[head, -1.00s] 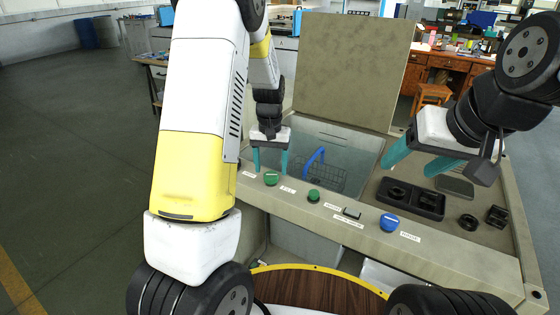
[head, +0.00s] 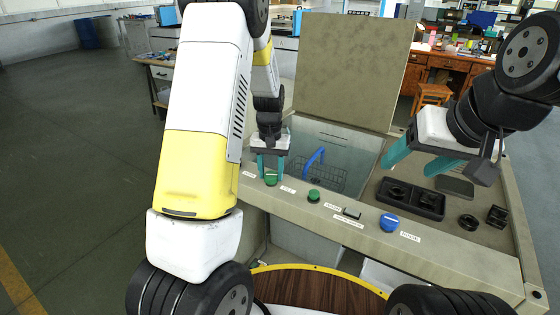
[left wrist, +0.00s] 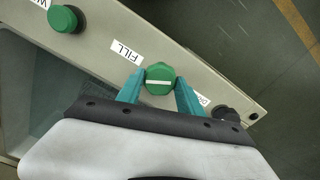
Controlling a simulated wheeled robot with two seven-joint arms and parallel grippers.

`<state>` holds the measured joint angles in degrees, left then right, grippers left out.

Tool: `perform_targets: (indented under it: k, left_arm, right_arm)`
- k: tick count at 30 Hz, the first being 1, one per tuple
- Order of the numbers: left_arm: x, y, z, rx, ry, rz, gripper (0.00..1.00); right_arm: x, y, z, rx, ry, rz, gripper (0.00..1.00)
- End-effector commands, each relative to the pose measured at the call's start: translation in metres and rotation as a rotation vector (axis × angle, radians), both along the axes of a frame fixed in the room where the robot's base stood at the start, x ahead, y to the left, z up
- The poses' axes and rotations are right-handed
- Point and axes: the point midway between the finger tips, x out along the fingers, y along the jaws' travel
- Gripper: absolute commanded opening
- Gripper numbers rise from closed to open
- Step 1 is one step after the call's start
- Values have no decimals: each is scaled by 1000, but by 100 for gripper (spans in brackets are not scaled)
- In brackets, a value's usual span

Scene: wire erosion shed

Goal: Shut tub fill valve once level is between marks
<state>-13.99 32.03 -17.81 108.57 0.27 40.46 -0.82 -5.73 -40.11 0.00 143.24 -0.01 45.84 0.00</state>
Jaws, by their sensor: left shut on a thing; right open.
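The green fill valve knob (head: 271,181) sits at the left end of the front panel, beside a FILL label (left wrist: 127,51). My left gripper (head: 270,176) is shut on it from above, one teal finger on each side. In the left wrist view the knob (left wrist: 160,78) shows a white line running across between the fingers. The open tub (head: 345,150) behind the panel holds a wire basket with a blue handle (head: 315,160). I cannot make out the water level or its marks.
A second green knob (head: 313,196), a small switch (head: 352,213) and a blue knob (head: 389,223) stand further right along the panel. Black fixtures (head: 410,199) lie on the right deck. The raised lid (head: 350,65) stands behind the tub.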

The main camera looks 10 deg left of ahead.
Motion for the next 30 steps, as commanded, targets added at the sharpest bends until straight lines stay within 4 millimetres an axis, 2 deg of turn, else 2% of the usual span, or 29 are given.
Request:
perform_targets:
  k: [8, 21, 30]
  left_arm:
    - [0, 1, 1, 0, 0, -113, 3]
    - [0, 0, 1, 0, -1, -408, 3]
    - [0, 0, 1, 0, -1, -515, 3]
  right_arm:
    - [0, 0, 0, 0, 0, 0, 65]
    - [0, 0, 0, 0, 0, 0, 65]
    - [0, 0, 0, 0, 0, 0, 65]
